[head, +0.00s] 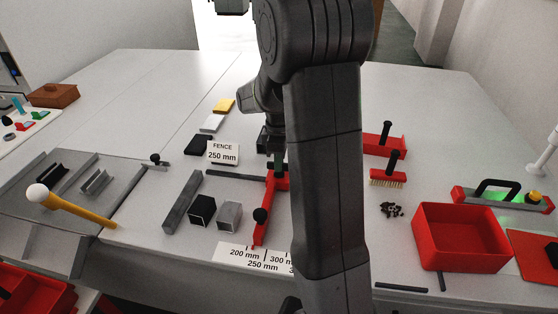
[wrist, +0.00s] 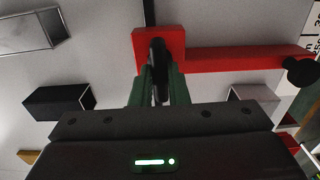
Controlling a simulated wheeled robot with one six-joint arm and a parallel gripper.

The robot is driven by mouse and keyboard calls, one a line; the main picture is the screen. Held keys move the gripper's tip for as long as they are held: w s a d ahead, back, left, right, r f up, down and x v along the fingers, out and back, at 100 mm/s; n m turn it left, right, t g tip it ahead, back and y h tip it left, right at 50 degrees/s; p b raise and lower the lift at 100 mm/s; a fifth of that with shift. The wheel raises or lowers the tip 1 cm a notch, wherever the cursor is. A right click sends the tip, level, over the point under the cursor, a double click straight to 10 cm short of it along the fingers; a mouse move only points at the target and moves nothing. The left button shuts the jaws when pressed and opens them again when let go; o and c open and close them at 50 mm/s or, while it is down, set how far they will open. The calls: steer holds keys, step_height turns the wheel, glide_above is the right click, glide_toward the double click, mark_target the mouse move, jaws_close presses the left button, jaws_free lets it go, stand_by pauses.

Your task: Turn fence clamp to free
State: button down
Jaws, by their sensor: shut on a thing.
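The red fence (head: 271,191) lies on the table, partly hidden by my arm in the head view. A round black knob (head: 261,215) stands at its near end. In the wrist view the fence (wrist: 235,59) runs to the right from a square red head, with the knob (wrist: 298,72) at its right end. The black clamp lever (wrist: 158,75) stands at the red head. My gripper (wrist: 159,82) has its green fingers on either side of the lever, shut on it. In the head view my gripper (head: 279,163) is at the fence's far end, partly hidden.
A sign (head: 223,152) reads "FENCE 250 mm". A scale (head: 250,257) marked 200, 250 and 300 mm lies at the near edge. A black block (head: 203,210) and grey tube (head: 230,215) stand left of the fence. A red bin (head: 461,240) stands right.

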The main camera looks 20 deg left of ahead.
steer(key=c, duration=1.4)
jaws_free()
step_height(320, 180, up, 14)
steer(key=shift+b, duration=0.4)
steer(key=shift+f, duration=0.1)
step_height(320, 180, down, 14)
steer(key=shift+r+p, duration=0.1)
steer(key=shift+p, duration=0.25)
